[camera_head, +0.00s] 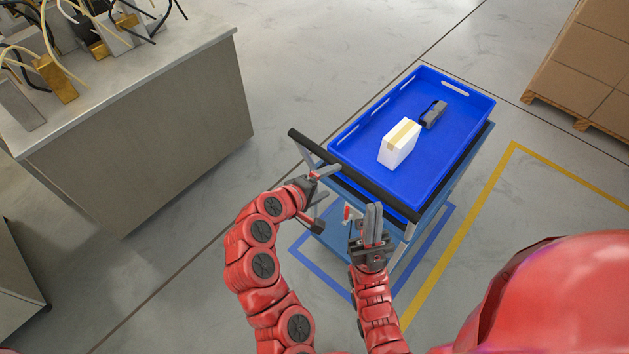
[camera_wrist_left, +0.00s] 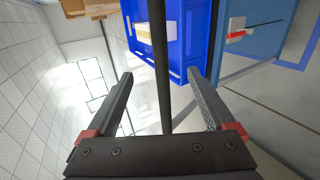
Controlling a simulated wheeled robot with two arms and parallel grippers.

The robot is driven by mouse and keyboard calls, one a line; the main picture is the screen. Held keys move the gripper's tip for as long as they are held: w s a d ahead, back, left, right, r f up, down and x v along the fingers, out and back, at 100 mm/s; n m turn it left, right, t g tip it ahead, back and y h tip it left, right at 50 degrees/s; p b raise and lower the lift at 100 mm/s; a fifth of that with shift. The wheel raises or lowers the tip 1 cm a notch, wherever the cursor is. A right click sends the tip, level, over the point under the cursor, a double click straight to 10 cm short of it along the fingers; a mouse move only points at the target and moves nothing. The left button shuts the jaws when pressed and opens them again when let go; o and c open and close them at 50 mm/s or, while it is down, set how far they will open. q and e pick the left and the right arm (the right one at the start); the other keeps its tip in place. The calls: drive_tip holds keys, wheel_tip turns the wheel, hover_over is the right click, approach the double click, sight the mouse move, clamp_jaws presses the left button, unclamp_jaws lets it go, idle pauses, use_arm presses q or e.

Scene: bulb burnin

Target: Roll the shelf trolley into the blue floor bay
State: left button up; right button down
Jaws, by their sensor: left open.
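The shelf trolley (camera_head: 440,205) is blue, with a black push handle (camera_head: 345,180) across its near end. A blue tray (camera_head: 375,120) on top holds a white box and a dark device. The blue floor bay (camera_head: 326,277) is an outline on the floor, partly hidden by the trolley's near end and my arms; the wheels are hidden. My left gripper (camera_head: 322,198) is open at the handle's left part. In the left wrist view the bar (camera_wrist_left: 162,60) runs between its fingers (camera_wrist_left: 160,74). My right gripper (camera_head: 373,208) is beside the near end, its fingers together and empty.
A grey bench (camera_head: 150,130) with wired fixtures stands at the left. A yellow floor outline (camera_head: 470,220) lies right of the trolley. Cartons on a wooden pallet (camera_head: 560,115) stand at the upper right. Open floor separates bench and trolley.

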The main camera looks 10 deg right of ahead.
sight(346, 173)
use_arm(q)
drive_tip(key=b+x, duration=0.3)
drive_tip(key=x, duration=0.7)
drive_tip(key=shift+w+d+f, duration=0.15)
drive_tip(key=shift+w+d, duration=0.05)
drive_tip(key=shift+d, duration=0.05)
clamp_jaws()
idle(1.2)
